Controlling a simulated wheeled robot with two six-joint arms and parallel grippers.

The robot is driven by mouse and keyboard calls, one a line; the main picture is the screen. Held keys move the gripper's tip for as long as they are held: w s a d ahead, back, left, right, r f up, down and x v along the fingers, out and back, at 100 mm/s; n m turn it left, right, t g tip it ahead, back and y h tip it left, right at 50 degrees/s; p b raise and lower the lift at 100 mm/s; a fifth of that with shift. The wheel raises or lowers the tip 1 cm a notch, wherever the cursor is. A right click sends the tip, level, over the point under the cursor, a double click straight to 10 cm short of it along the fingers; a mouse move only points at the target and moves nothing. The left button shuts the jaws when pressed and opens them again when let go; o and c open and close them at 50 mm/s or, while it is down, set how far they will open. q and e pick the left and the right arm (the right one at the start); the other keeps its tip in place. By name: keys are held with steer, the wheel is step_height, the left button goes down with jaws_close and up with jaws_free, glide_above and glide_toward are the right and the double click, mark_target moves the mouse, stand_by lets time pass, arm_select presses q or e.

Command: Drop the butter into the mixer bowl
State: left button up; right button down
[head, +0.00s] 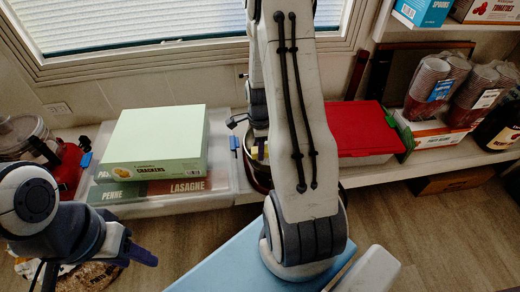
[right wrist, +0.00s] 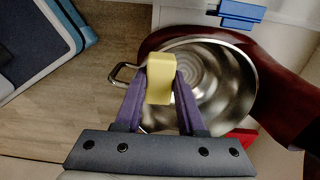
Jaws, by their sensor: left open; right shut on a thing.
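In the right wrist view the mixer bowl (right wrist: 225,85) is a shiny metal bowl with a side handle, set against a dark red mixer body (right wrist: 285,100). My right gripper (right wrist: 161,85) is shut on the butter (right wrist: 159,78), a pale yellow block. From this camera, the butter overlaps the left part of the bowl's opening; its height above the bowl cannot be told. In the head view my right arm hides the right gripper and most of the mixer. My left gripper (head: 140,254) is open and empty at the lower left, away from the bowl.
A green crackers box (head: 155,140) lies on a clear bin (head: 222,185) left of my right arm. A red-lidded container (head: 365,128) stands to the right, with stacked cups (head: 430,85) beyond. A blue clip-like thing (right wrist: 241,14) is beyond the bowl. Wooden floor (head: 430,225) is open at right.

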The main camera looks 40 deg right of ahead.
steer(key=shift+f, duration=0.35)
steer(key=c, duration=0.5)
jaws_free()
steer(key=shift+r, duration=0.1)
steer(key=shift+r, duration=0.1)
step_height(320, 180, up, 12)
steer(key=p, duration=0.5)
steer(key=shift+r, duration=0.15)
